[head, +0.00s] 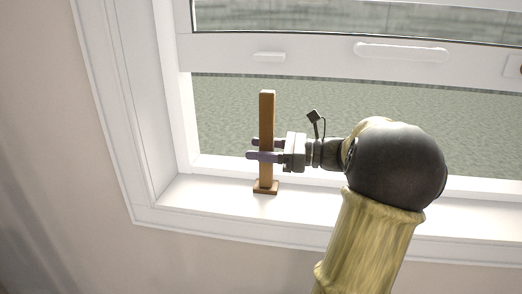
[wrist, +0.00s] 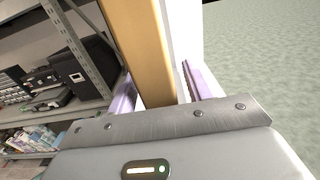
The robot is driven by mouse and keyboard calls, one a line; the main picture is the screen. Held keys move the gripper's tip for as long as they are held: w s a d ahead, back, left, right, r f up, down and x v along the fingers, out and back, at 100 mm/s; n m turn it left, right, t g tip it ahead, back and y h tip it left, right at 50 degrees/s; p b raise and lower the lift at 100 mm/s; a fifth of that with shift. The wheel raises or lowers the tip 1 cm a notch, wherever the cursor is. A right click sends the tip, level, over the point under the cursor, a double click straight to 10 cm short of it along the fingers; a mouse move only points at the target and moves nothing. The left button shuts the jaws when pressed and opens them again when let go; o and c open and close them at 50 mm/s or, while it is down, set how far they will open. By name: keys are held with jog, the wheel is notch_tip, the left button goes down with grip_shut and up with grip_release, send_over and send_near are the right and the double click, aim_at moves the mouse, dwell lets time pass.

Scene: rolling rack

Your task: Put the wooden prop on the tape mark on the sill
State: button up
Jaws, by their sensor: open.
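The wooden prop (head: 267,115) is a brown upright post with a small square foot. It stands upright on the white window sill (head: 210,195), toward its left end. My gripper (head: 262,149) reaches in from the right, and its two purple fingers are on either side of the post at about mid-height. In the wrist view the prop (wrist: 141,45) rises between the open fingers (wrist: 158,92), with a gap showing on its right side. The tape mark is not visible; the prop's foot may cover it.
The raised window sash (head: 330,53) is above the prop, with its lower rail higher than the post's top. The white frame (head: 125,110) is to the left. The sill to the right is partly behind my arm. Metal shelves (wrist: 60,110) show in the wrist view.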

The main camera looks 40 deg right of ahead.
jog(key=b+v, duration=0.3)
jog(key=v, duration=0.9)
jog(key=shift+f, duration=0.1)
